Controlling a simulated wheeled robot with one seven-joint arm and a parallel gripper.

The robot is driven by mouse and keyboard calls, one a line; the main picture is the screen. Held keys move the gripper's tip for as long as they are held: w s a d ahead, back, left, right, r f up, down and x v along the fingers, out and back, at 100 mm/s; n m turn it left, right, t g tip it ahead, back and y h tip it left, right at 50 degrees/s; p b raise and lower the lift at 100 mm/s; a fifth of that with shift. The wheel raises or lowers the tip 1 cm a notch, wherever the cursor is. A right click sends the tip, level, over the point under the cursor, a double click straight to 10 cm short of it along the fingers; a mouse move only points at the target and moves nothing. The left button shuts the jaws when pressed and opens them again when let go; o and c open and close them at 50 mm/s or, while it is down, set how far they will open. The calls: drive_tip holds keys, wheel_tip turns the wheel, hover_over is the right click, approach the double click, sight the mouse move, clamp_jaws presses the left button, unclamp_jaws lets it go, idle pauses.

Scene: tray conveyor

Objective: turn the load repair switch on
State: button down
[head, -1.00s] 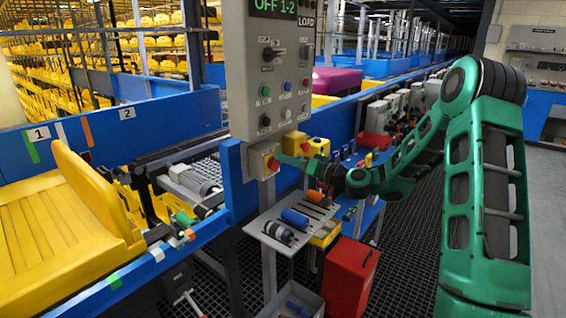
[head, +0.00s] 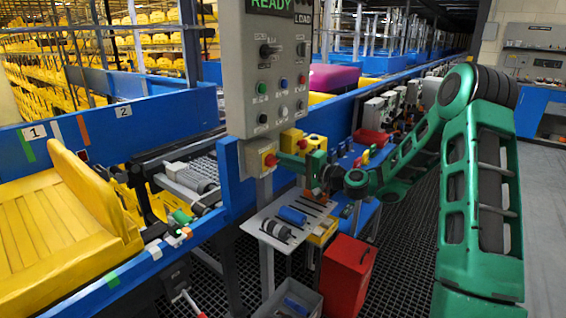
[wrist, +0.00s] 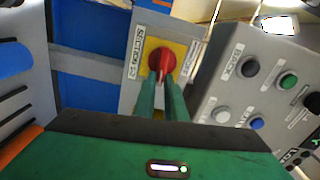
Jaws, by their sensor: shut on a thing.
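The red switch knob (wrist: 161,61) sits on a yellow plate (wrist: 179,50) on a grey box in the wrist view. In the head view the red knob (head: 270,160) is on the small box below the grey control panel (head: 240,95). My gripper (wrist: 163,78) has its two green fingers shut on the red knob, one on each side. In the head view my gripper (head: 279,159) reaches the knob from the right. The display (head: 270,6) above the panel reads READY, beside a LOAD label.
The panel's buttons and selectors (head: 271,49) are just above my gripper. A grey tool shelf (head: 262,228) with a blue cylinder (head: 292,215) is below. A red box (head: 348,275) stands on the floor grating. A yellow tray (head: 45,225) is on the left.

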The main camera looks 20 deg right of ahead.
drive_tip(key=shift+d+f+m, duration=0.2)
drive_tip(key=shift+f+m, duration=0.05)
drive_tip(key=shift+m, duration=0.45)
drive_tip(key=shift+w+d+f, duration=0.1)
drive_tip(key=c, duration=1.8)
unclamp_jaws()
drive_tip(key=v, duration=1)
drive_tip(key=shift+s, duration=0.3)
drive_tip(key=shift+d, duration=0.1)
